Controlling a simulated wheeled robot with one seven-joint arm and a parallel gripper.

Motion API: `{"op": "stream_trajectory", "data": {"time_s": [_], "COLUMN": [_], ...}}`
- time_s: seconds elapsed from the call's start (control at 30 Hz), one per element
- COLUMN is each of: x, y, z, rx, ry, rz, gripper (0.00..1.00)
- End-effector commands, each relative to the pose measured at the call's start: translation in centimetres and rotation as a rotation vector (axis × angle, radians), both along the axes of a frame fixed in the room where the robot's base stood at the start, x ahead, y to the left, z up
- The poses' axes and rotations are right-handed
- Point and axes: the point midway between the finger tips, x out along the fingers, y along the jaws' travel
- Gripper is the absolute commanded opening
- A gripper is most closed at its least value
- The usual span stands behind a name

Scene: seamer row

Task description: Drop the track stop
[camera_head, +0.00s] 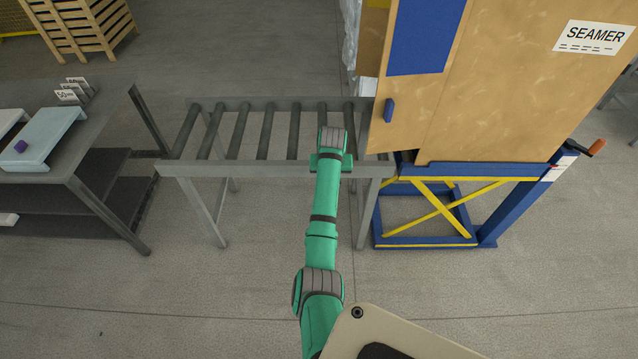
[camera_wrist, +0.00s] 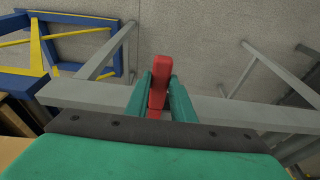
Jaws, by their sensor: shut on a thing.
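A red piece (camera_wrist: 158,88), which I take to be the track stop, stands between the green fingers of my gripper (camera_wrist: 160,100) in the wrist view. The fingers are shut on it from both sides. It is at the grey side rail (camera_wrist: 215,110) of the roller track; its lower end is hidden by the fingers and wrist. In the head view my gripper (camera_head: 332,162) is over the near rail at the right end of the roller track (camera_head: 245,130). My arm hides the red piece there.
Right of the track stands a large wooden-panelled box marked SEAMER (camera_head: 530,80) on a blue and yellow frame (camera_head: 430,240). Floor in front is clear.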

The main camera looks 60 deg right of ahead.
Motion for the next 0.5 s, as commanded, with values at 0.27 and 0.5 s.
{"op": "stream_trajectory", "data": {"time_s": [0.27, 0.5], "x": [-0.27, -0.29], "y": [0.33, 0.37], "z": [-0.24, -0.18], "rx": [0.07, 0.079], "ry": [0.033, 0.039], "rz": [-0.001, -0.001], "gripper": [0.0, 0.0]}}
